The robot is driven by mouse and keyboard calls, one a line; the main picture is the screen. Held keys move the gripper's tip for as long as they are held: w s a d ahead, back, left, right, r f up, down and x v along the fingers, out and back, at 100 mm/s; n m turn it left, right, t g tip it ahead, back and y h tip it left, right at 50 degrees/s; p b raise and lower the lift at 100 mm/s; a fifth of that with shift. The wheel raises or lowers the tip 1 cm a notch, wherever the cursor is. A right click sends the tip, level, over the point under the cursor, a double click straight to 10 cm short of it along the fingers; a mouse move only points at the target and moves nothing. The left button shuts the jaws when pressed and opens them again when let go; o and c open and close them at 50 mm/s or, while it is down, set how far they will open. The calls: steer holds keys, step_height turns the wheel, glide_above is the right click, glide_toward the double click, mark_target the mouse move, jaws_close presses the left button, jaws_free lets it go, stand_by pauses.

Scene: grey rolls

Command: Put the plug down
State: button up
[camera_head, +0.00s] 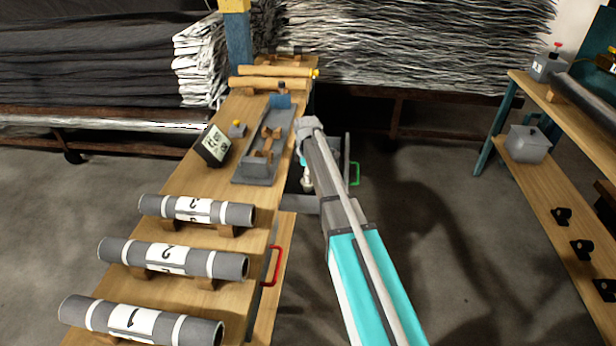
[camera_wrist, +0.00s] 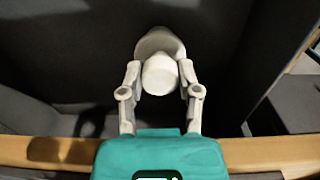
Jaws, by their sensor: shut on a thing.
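In the wrist view the plug (camera_wrist: 160,74) is a pale, whitish piece with a round end and a wider rounded part beyond it. My gripper (camera_wrist: 160,80) is shut on it, one finger on each side. Beneath and around it is the dark inside of a grey open drawer. In the head view my gripper (camera_head: 306,180) hangs low beside the bench, largely hidden by my arm, within the open drawer with a green handle (camera_head: 355,174). I cannot tell whether the plug touches the drawer floor.
The wooden bench (camera_head: 185,180) carries several grey labelled rolls (camera_head: 197,209), a grey fixture (camera_head: 264,150), and a dark display (camera_head: 212,146). A red handle (camera_head: 276,266) sticks out at the bench side. Open floor lies between.

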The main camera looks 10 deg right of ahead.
steer(key=shift+f, duration=0.15)
steer(key=o, duration=0.9)
steer(key=shift+d, duration=0.1)
steer(key=shift+r, duration=0.25)
step_height(320, 180, up, 12)
steer(key=p, duration=1.2)
steer(key=shift+s, duration=0.1)
steer(key=shift+s+a+m, duration=0.1)
steer(key=shift+s+m, duration=2.35)
steer(key=shift+s, duration=2.35)
steer(key=shift+s+a+m, duration=0.1)
steer(key=shift+s+m, duration=2.4)
steer(key=shift+s, duration=2.35)
steer(key=shift+s+m, duration=2.45)
steer(key=shift+s, duration=2.35)
